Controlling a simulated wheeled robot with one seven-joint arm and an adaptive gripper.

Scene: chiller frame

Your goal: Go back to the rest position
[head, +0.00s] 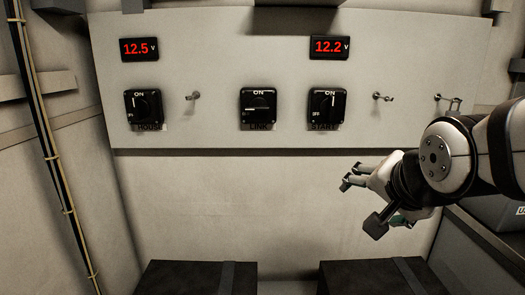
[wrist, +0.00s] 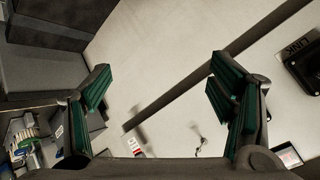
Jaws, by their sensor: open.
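My gripper (head: 352,177) is at the right in the head view, below the panel's lower edge and in front of the pale wall. In the wrist view my gripper (wrist: 160,88) is open, its two green-padded fingers wide apart with nothing between them. The panel (head: 220,60) carries three rotary switches: HOUSE (head: 143,106), LINK (head: 259,106) and START (head: 327,106). The HOUSE and START knobs stand upright; the LINK knob lies level. My gripper is apart from all of them. The LINK switch (wrist: 303,66) also shows at the right edge of the wrist view.
Red displays read 12.5 V (head: 139,48) and 12.2 V (head: 329,48). Two dark boxes (head: 197,277) stand along the bottom. A cable (head: 48,140) runs down the left wall. The wall below the panel is clear.

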